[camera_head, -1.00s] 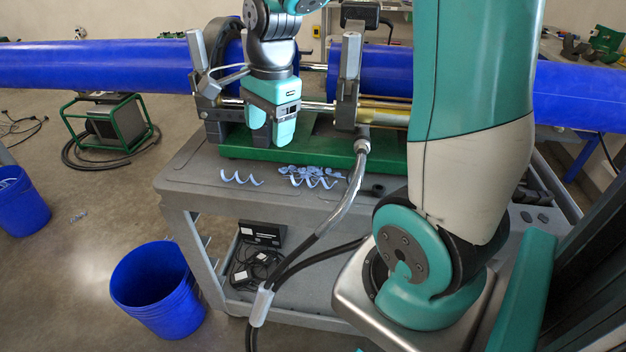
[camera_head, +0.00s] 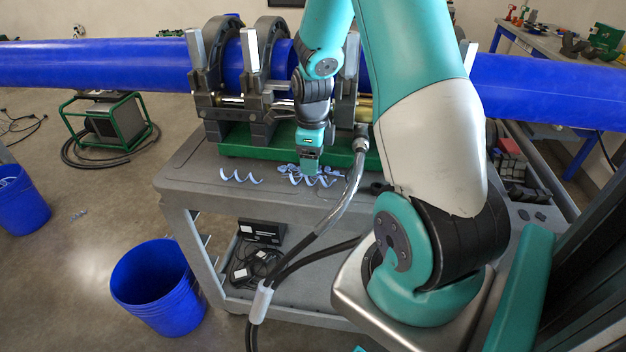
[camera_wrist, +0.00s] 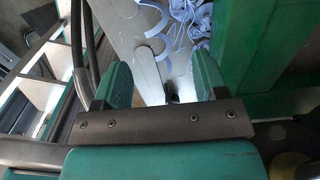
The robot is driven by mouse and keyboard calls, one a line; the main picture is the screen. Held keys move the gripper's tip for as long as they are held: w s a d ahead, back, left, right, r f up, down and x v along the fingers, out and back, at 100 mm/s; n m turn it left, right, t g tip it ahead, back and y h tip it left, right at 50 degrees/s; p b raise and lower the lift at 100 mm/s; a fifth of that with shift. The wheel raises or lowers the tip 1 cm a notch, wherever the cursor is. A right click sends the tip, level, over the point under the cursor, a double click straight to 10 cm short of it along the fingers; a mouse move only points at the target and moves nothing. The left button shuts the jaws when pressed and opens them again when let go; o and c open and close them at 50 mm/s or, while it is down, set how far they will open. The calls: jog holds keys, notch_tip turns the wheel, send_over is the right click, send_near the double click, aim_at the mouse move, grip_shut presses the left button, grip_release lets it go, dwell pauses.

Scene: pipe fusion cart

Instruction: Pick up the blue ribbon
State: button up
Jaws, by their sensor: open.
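Pale blue curled ribbons lie on the grey cart top. One spiral ribbon (camera_head: 240,177) lies apart at the left, and a heap of ribbons (camera_head: 322,182) lies to its right. My gripper (camera_head: 307,173) is open, pointing down over the heap and partly hiding it. In the wrist view my gripper (camera_wrist: 160,80) shows two green fingers spread apart with nothing held between them. Ribbon curls (camera_wrist: 180,30) lie beyond the fingertips, near the top edge of that view. I cannot tell the exact height of the fingertips above the cart.
The grey cart (camera_head: 190,175) carries the green-based fusion machine (camera_head: 235,142) with its clamps, behind the ribbons. A long blue pipe (camera_head: 100,65) runs through it. A metal-ended hose (camera_head: 345,195) passes right of the heap. A blue bucket (camera_head: 155,290) stands on the floor.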

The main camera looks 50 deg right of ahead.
aim_at(313, 180)
jog(key=shift+s+f+p, duration=0.15)
jog(key=shift+f+p, duration=0.2)
jog(key=shift+f, duration=2.6)
jog(key=c, duration=1)
